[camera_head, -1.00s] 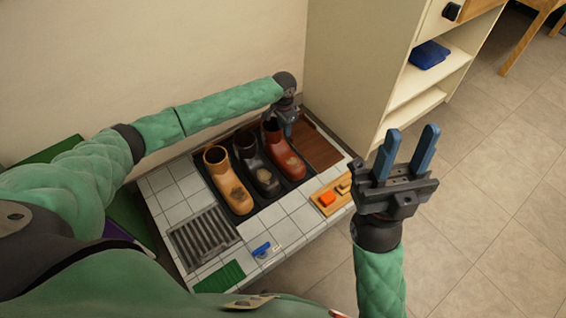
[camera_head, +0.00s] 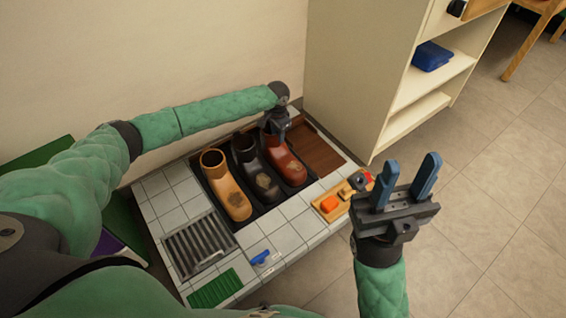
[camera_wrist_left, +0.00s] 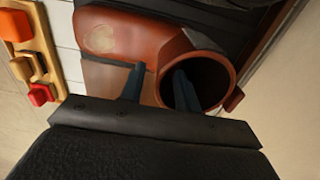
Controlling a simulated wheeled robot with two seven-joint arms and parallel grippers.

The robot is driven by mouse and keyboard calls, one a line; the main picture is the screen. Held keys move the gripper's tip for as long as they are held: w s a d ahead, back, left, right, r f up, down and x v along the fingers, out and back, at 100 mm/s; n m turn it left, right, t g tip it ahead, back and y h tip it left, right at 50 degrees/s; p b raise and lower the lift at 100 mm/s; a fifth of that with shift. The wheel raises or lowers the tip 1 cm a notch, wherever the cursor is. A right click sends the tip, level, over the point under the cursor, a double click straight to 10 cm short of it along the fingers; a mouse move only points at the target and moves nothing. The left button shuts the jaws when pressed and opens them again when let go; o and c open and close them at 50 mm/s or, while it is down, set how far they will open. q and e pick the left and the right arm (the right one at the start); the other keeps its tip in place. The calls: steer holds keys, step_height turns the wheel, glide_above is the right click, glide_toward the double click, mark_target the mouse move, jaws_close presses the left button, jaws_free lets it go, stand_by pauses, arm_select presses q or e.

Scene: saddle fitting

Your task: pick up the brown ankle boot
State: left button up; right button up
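The reddish-brown ankle boot (camera_head: 285,160) stands upright, rightmost of three boots in a dark tray. My left gripper (camera_head: 273,137) is at the top of its shaft. In the left wrist view, the boot (camera_wrist_left: 110,35) has a pale scuff on its toe. There my left gripper (camera_wrist_left: 158,85) is open, one finger inside the shaft opening and the other outside, with the shaft wall between them. A gap shows between the outer finger and the wall. My right gripper (camera_head: 406,180) is open and empty, raised at the right.
A tan boot (camera_head: 227,188) and a black boot (camera_head: 260,172) stand close on the left. A wooden tray (camera_head: 328,214) with coloured blocks lies right of them. A grate (camera_head: 196,246) and blue-handled tool (camera_head: 262,257) lie in front. A shelf unit (camera_head: 352,75) stands behind right.

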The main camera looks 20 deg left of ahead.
arm_select(q)
steer(key=shift+f, duration=0.55)
jaws_close()
stand_by(1.0)
